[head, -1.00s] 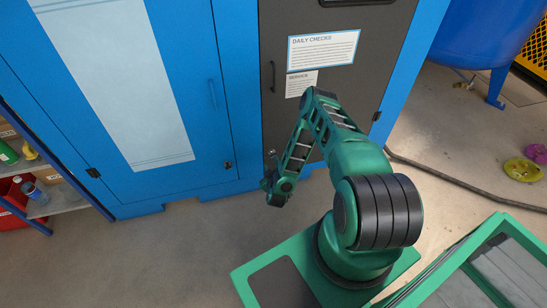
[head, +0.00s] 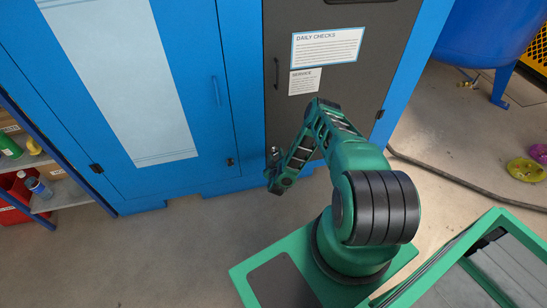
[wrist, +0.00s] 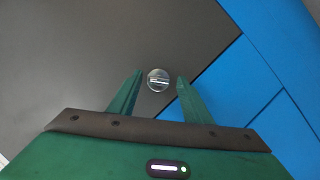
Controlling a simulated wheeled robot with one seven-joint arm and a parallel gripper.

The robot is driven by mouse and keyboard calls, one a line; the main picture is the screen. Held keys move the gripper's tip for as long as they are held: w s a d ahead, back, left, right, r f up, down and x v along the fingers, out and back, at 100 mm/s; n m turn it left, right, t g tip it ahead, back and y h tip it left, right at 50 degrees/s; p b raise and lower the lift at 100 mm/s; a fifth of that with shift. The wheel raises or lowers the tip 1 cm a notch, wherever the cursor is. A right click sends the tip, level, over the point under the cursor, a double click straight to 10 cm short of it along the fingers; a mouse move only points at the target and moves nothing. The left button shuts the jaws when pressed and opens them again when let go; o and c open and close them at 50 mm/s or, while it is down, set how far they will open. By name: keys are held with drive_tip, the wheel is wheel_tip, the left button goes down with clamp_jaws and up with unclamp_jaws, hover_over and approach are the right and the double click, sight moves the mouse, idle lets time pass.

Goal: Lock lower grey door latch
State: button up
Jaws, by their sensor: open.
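The lower grey door latch (wrist: 158,80) is a small round silver disc with a slot, set low on the grey door (wrist: 90,50) near its edge by the blue frame. In the wrist view it shows between the tips of my open, empty green fingers; I cannot tell if they touch the door. In the head view my gripper (head: 273,162) is at the lower left of the grey door (head: 335,100), in front of the latch area, and largely hides the latch.
A blue door (head: 190,100) with its own small latch (head: 229,161) stands to the left. The grey door has a dark handle (head: 276,73) and paper notices (head: 326,46). A hose (head: 450,182) lies on the floor at right. A shelf (head: 55,195) stands at far left.

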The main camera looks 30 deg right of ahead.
drive_tip(key=shift+w+d+f, duration=0.1)
drive_tip(key=shift+w+d, duration=0.05)
drive_tip(key=shift+w, duration=0.1)
drive_tip(key=c, duration=1.1)
drive_tip(key=shift+a, duration=0.3)
drive_tip(key=shift+d, duration=0.15)
drive_tip(key=shift+m+y, duration=0.3)
drive_tip(key=shift+d+m+y, duration=0.1)
drive_tip(key=shift+m+y, duration=0.6)
drive_tip(key=shift+m, duration=0.5)
drive_tip(key=shift+d+m+y, duration=0.1)
drive_tip(key=shift+m+y, duration=0.8)
drive_tip(key=shift+m, duration=0.1)
drive_tip(key=shift+t, duration=0.3)
